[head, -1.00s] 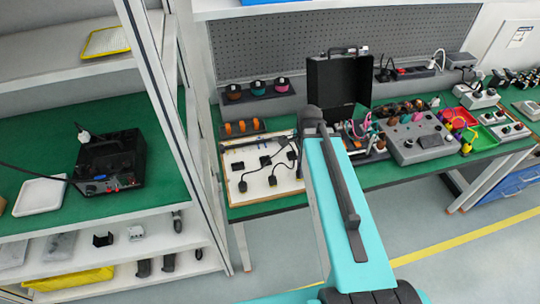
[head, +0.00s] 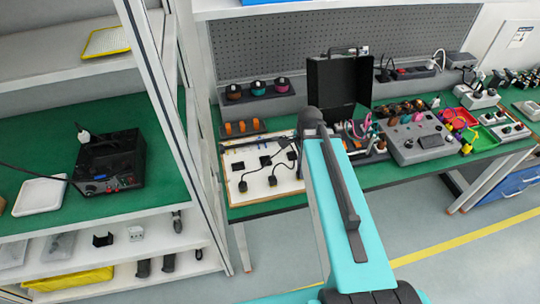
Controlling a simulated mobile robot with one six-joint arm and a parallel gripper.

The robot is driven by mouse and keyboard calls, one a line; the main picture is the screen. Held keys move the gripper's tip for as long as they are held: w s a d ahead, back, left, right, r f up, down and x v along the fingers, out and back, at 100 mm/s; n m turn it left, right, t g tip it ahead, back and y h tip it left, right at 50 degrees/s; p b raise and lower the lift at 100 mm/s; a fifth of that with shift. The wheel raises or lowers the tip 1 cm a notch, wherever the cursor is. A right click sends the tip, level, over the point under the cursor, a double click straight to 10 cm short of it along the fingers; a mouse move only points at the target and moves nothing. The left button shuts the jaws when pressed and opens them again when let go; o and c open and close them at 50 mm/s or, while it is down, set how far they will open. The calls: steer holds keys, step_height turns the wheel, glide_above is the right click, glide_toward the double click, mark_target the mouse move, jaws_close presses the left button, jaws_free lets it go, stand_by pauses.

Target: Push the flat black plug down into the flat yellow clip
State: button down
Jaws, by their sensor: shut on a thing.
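A white board (head: 256,200) with a tan edge lies on the green bench, left of my teal arm. Small flat black pieces sit on it in a back row, one at the left (head: 238,167) and one in the middle (head: 266,161). Nearer the front, two black plugs with cords, left (head: 243,187) and right (head: 272,181), show small yellow bits at their ends. At this size I cannot tell which is the task's plug or clip, or whether any is seated. My gripper is hidden behind my arm, so its hold does not show.
An open black case (head: 338,82) stands behind my arm. A rack with orange pieces (head: 242,127) is behind the board. A grey control box (head: 415,138) and red and green trays stand at right. A shelf post (head: 165,110) rises at left.

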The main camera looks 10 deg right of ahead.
steer(key=shift+f, duration=0.15)
stand_by(0.3)
steer(key=c, duration=1.6)
jaws_free()
steer(key=shift+r+b, duration=1.7)
steer(key=shift+r, duration=5.2)
